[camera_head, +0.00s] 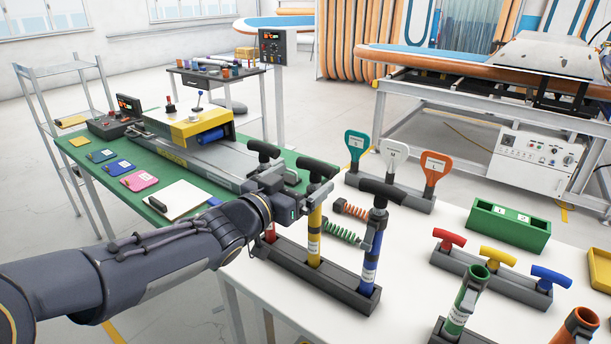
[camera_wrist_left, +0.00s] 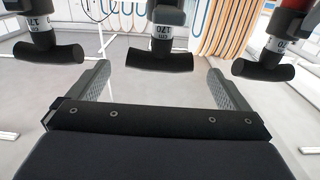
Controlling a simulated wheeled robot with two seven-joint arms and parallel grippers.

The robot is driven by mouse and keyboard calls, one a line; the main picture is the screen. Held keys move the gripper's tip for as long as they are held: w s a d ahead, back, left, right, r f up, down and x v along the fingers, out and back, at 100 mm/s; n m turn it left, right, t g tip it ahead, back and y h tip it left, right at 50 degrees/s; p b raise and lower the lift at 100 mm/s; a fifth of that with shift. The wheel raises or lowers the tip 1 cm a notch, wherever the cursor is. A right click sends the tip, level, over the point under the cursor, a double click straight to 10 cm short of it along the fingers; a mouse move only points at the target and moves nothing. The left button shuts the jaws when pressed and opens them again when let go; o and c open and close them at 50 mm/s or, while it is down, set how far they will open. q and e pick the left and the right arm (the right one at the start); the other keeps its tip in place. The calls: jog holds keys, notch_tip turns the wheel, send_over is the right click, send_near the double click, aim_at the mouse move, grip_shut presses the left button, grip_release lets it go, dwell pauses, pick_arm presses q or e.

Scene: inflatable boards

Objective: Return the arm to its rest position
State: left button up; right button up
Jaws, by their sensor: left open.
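My left arm (camera_head: 140,270) reaches in from the left in the head view. Its gripper (camera_head: 300,192) is beside the black T-handles of a row of hand pumps. The pumps are red (camera_head: 269,232), yellow (camera_head: 314,236) and blue (camera_head: 371,258), upright in a dark rack (camera_head: 318,275). In the left wrist view the gripper (camera_wrist_left: 163,78) is open, its two fingers apart. The middle T-handle (camera_wrist_left: 160,61) shows in line with the gap, with another handle on each side. I see no contact. The gripper hides part of the red pump. My right gripper is not in view.
The white table (camera_head: 415,300) also holds T-shaped tools in a rack (camera_head: 490,280), a green box (camera_head: 507,226) and paddle-like tools (camera_head: 393,160). A green bench (camera_head: 150,190) with a yellow-and-grey machine (camera_head: 188,125) stands behind my arm. Floor shows at the lower left.

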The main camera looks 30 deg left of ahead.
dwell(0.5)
pick_arm(q)
jog(key=shift+s+a+f+n+g+y, duration=0.2)
jog(key=shift+s+f+n+g+y, duration=0.1)
jog(key=s+d+f+g+h, duration=0.1)
jog(key=s+d+f+g, duration=0.3)
jog(key=s, duration=0.3)
jog(key=s+d+f+n+g+h, duration=0.1)
jog(key=s+d+f+g, duration=0.3)
jog(key=s+f, duration=0.2)
jog(key=s+d+f+g+h+p, duration=0.1)
jog(key=s+d+f+g, duration=0.2)
jog(key=s, duration=0.6)
jog(key=shift+s+d+f+n+g, duration=0.2)
jog(key=shift+d+f+n+g, duration=0.2)
jog(key=shift+d+f, duration=0.45)
jog(key=shift+a+f, duration=0.1)
jog(key=shift+a, duration=0.05)
